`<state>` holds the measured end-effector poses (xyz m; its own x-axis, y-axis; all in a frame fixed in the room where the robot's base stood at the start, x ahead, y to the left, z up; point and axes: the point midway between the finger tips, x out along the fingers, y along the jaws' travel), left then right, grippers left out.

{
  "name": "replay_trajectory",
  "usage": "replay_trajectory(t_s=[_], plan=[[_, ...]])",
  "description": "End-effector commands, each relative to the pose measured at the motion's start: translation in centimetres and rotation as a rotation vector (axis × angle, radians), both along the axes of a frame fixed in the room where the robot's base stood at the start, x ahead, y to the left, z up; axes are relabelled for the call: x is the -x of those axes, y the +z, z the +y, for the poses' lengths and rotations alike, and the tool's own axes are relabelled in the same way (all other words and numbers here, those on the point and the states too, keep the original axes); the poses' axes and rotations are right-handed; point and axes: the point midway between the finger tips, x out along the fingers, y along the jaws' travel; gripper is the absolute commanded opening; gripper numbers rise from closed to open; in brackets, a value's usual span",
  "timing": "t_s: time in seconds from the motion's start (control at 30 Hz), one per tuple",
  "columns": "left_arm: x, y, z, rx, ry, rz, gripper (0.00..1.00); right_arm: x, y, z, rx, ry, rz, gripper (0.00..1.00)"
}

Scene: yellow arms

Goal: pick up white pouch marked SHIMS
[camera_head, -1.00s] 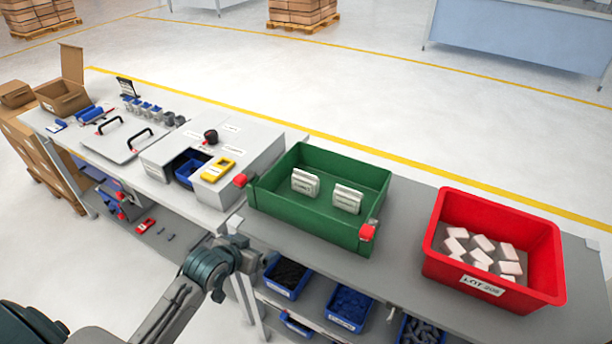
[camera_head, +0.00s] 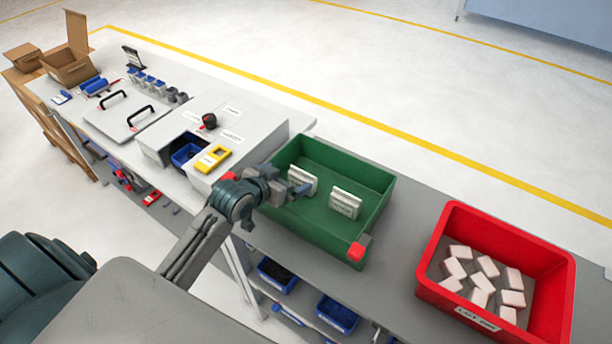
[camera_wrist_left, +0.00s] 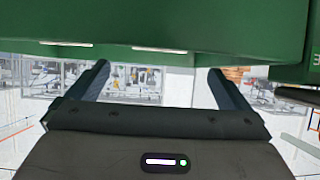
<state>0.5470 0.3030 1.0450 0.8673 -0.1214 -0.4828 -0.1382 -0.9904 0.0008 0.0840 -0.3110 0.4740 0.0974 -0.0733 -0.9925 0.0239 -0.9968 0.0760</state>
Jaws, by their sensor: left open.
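Two white pouches stand upright in the green bin, a left one (camera_head: 302,178) and a right one (camera_head: 345,204). Their print is too small to read, so I cannot tell which is marked SHIMS. The green bin (camera_head: 370,178) stands on the bench. My left gripper (camera_head: 304,189) reaches over the bin's left side, close to the left pouch and partly in front of it. In the left wrist view my left gripper (camera_wrist_left: 160,82) has its fingers wide apart with nothing between them. Green bin surface (camera_wrist_left: 200,20) fills the top there. My right gripper is not in view.
A red bin (camera_head: 432,262) with several pale blocks stands to the right. A grey unit (camera_head: 262,135) with a black knob and yellow item stands left of the green bin. Bare bench (camera_head: 400,225) lies between the bins. Blue trays sit below.

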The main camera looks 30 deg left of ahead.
Motion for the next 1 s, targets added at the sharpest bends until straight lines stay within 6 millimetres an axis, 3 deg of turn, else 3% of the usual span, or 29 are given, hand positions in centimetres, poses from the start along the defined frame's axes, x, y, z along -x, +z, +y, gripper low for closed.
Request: replay_trajectory(t_s=[0.1, 0.3, 0.7, 1.0], plan=[[-1.5, -0.6, -0.2, 0.003, 0.002, 0.000, 1.00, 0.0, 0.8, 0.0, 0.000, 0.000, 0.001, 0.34], [-2.6, -1.4, -0.4, 0.001, 0.000, -0.001, 1.00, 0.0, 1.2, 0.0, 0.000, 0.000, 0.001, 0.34], [-6.2, -4.0, -0.9, 0.000, 0.000, -0.001, 1.00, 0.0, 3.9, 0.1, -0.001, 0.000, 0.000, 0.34], [-6.6, -4.5, -0.9, -0.001, 0.000, -0.001, 1.00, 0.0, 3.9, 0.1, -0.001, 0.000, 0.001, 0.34]])
